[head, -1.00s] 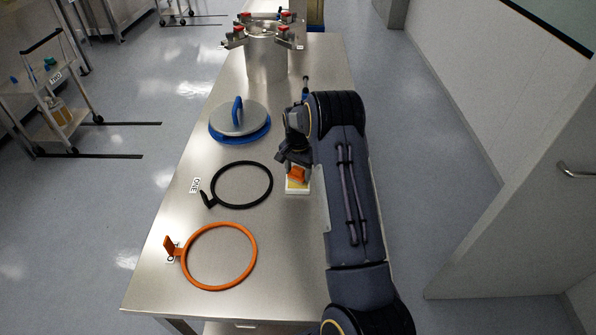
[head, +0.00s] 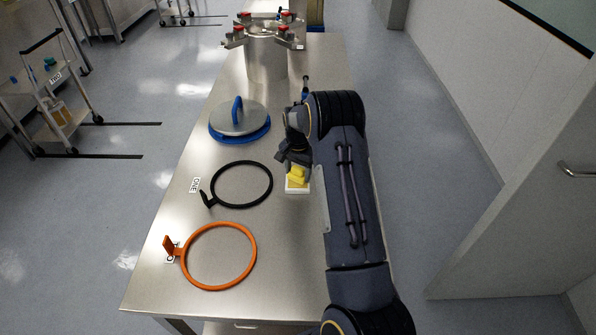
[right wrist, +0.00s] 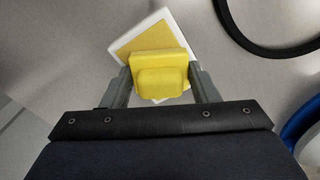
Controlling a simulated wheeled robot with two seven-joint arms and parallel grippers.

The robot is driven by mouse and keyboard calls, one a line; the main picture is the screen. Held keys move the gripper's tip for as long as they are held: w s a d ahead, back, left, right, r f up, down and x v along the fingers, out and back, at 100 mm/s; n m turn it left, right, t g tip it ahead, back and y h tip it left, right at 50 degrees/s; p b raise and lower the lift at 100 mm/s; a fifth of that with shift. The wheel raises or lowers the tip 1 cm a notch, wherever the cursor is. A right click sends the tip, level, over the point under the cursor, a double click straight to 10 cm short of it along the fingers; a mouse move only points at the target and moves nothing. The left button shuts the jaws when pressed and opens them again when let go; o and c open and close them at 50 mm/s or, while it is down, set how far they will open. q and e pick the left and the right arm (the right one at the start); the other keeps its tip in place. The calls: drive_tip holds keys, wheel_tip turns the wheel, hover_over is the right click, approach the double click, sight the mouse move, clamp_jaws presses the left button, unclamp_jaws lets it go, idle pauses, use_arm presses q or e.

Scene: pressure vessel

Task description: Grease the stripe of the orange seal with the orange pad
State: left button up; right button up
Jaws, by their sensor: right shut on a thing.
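The orange seal (head: 218,288) is a ring with a tab, lying flat on the steel table at the near left. I cannot make out its stripe. My right gripper (head: 296,168) is shut on a pad (head: 297,176) that now looks yellow, not orange. In the right wrist view the yellow pad (right wrist: 160,76) sits between both fingers of the right gripper (right wrist: 161,84). A white tray with a yellow top (head: 297,189) is directly below the pad, and it also shows in the right wrist view (right wrist: 143,35). Whether pad and tray touch is unclear. My left gripper is out of view.
A black ring seal (head: 242,206) lies left of the tray, beside a label (head: 195,185). A grey lid with blue rim and handle (head: 239,122) lies beyond. The steel vessel with red-topped clamps (head: 266,55) stands at the far end. The table's near part is clear around the orange seal.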

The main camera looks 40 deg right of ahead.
sight(298, 168)
idle(0.5)
drive_tip(key=shift+r+p, duration=1.9)
drive_tip(key=shift+r, duration=1.6)
